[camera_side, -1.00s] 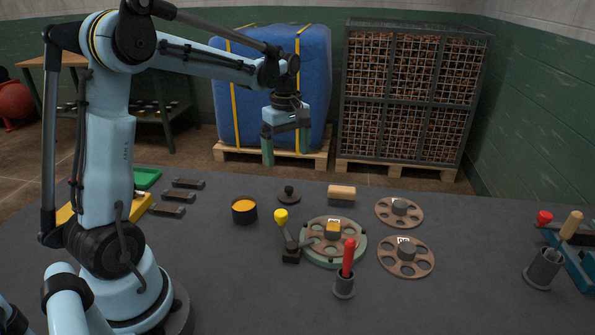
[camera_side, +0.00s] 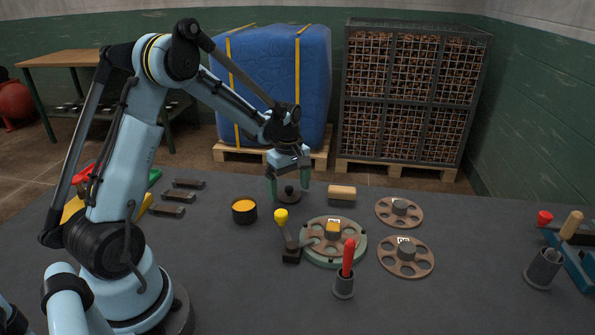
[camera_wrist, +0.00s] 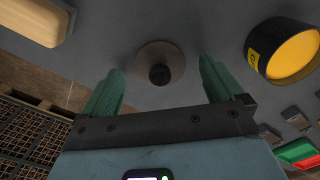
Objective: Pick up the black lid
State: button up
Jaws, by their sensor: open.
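The black lid (camera_side: 289,195) is a dark round disc with a knob on top, lying on the grey table. In the wrist view the lid (camera_wrist: 160,63) lies ahead of the fingertips, between their lines, with its knob facing the camera. My gripper (camera_side: 289,190) is open, its two green fingers on either side of the lid's knob in the side view. The wrist view shows the gripper (camera_wrist: 158,78) with nothing between its fingers. I cannot tell whether the fingertips touch the lid or table.
A black pot with orange contents (camera_side: 244,211) stands left of the lid. A wooden-topped block (camera_side: 341,195) is close on the right. A yellow-knobbed lever (camera_side: 282,216) and a round green fixture (camera_side: 333,242) stand in front.

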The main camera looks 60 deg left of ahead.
jog(key=shift+f, duration=0.4)
jog(key=c, duration=1.1)
jog(key=shift+r, duration=0.1)
